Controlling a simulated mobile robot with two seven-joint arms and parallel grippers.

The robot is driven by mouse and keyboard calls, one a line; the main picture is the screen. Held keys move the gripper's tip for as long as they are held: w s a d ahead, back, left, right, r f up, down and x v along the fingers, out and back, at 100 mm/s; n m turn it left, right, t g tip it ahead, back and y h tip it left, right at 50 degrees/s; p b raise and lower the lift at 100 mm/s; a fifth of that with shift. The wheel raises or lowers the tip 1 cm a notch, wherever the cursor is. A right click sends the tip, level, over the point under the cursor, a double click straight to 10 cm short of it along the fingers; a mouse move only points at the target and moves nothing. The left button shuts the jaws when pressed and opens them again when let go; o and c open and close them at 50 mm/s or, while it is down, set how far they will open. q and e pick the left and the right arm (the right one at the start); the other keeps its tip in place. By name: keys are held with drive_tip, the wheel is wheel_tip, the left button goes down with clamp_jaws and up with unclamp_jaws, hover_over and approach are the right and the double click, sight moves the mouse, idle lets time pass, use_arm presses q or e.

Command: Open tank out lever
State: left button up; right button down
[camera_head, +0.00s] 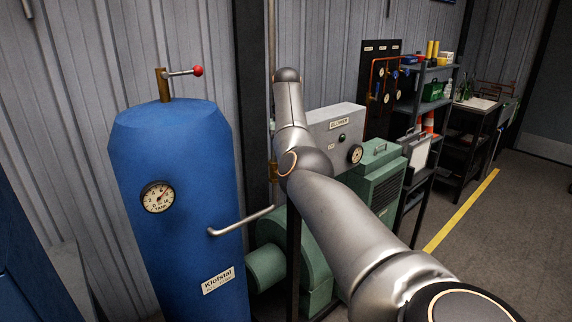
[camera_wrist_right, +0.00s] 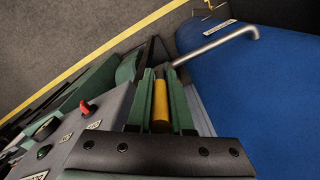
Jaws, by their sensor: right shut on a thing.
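The blue tank (camera_head: 175,240) stands at the left in the head view and fills the right of the right wrist view (camera_wrist_right: 255,85). A lever (camera_head: 180,73) with a red ball (camera_head: 198,71) sticks out to the right from a brass post on top of it. My right arm reaches in from the lower right and hides its own gripper in the head view. In the right wrist view my right gripper (camera_wrist_right: 160,80) is shut on a yellow cylindrical piece (camera_wrist_right: 160,108). I cannot tell whether this belongs to the tank out lever. My left gripper is not in view.
A bent grey pipe (camera_head: 240,221) juts from the tank's side. A grey blower box (camera_head: 338,115) with a dial and green machinery (camera_head: 265,270) stand behind my right arm. Shelves (camera_head: 425,95) line the wall. The floor beyond the yellow line (camera_head: 460,210) is clear.

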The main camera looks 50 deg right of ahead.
drive_tip(key=c, duration=0.8)
unclamp_jaws()
drive_tip(key=shift+c, duration=0.2)
